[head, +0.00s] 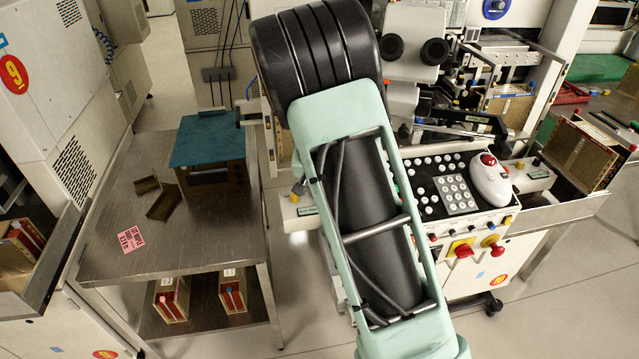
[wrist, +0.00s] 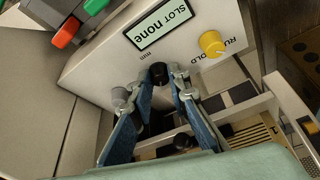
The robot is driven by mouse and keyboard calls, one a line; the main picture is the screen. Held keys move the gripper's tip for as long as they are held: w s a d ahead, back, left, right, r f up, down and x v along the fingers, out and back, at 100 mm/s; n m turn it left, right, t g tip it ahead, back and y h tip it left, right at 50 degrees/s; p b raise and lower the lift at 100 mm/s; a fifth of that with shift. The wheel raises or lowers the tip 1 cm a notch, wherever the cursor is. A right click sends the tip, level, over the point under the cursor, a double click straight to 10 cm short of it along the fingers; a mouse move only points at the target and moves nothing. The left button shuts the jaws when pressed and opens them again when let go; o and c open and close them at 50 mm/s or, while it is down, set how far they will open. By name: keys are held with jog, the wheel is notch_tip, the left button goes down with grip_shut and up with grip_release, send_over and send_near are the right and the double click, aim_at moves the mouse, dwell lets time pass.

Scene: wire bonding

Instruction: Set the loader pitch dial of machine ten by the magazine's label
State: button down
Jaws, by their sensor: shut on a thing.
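In the wrist view my gripper (wrist: 161,80) is shut on a dark dial knob (wrist: 158,70) on a pale loader panel (wrist: 90,70). Its two blue fingers stand on either side of the knob. Above the knob a tilted display (wrist: 163,25) reads "SLOT none", with "mm" printed below it. The knob's pointer and scale cannot be made out. In the head view my arm covers the gripper, the dial and part of the machine. Red-sided magazines (head: 172,297) stand on the cart's lower shelf; their small labels are too small to read.
A yellow run/hold knob (wrist: 211,43) sits right of the dial; a red button (wrist: 67,32) and a green one are at upper left. The steel cart (head: 200,245) bears a teal-topped box (head: 208,140), brown brackets and a pink note (head: 134,237). Machine nine (head: 50,90) stands left.

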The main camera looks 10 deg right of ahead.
jog(key=shift+m+h+p, duration=0.4)
jog(key=shift+m+p, duration=0.2)
jog(key=shift+m, duration=0.6)
jog(key=shift+a+g, duration=0.1)
jog(key=shift+g, duration=0.2)
jog(key=c, duration=1.8)
grip_release()
jog(key=v, duration=1.2)
jog(key=shift+s+f, duration=0.1)
jog(key=shift+s, duration=0.1)
